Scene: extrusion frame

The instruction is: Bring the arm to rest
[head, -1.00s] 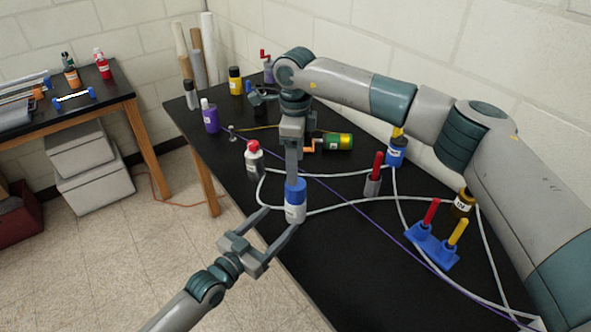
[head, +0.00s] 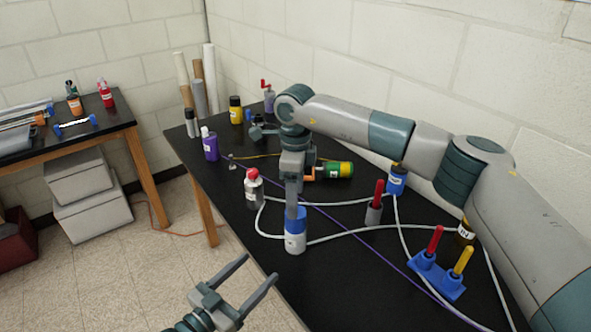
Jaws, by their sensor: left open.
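My left gripper (head: 260,267) comes in from the bottom, open and empty. It is off the front edge of the black table (head: 350,285), apart from the white bottle with a blue cap (head: 295,243). My right arm reaches in from the right and bends down at the elbow. Its gripper (head: 292,212) points straight down at the bottle's blue cap. Its fingers show edge-on, so I cannot tell whether they grip the cap. The bottle is upright near the table's front edge; I cannot tell if it touches the table.
A white cable loop (head: 335,236) and a purple cord cross the table. A grey bottle with a red cap (head: 253,188), a red-handled tool (head: 374,205) and a blue holder (head: 437,277) stand there.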

